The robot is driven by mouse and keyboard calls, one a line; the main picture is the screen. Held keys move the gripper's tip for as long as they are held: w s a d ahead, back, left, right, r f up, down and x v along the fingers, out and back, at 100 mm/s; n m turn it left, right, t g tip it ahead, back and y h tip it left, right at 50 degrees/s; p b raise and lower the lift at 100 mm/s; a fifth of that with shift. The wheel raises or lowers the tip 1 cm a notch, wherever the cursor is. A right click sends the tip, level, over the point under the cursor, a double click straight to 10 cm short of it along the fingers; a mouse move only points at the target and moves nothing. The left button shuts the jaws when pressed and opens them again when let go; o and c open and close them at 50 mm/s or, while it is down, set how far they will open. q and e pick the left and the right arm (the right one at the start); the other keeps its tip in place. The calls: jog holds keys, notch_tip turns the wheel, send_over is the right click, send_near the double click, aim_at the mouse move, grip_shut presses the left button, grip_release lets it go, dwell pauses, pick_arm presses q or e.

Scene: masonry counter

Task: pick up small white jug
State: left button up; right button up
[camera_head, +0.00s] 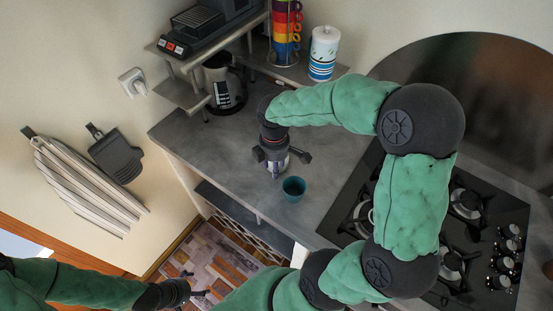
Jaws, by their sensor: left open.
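A small silvery-grey vessel (278,168) stands on the grey counter, partly hidden under my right gripper (283,156). I cannot tell whether it is the small white jug; no other small white jug is clearly in view. The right gripper points down over it with its fingers spread to either side; contact cannot be made out. My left gripper (199,287) is at the lower left, away from the counter, above the floor, open and with nothing seen in it.
The gas hob (470,235) lies right. The counter's left part is clear.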

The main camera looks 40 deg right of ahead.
jog(key=shift+f, duration=0.55)
jog(key=shift+f+b, duration=0.75)
jog(key=shift+f, duration=1.9)
grip_shut()
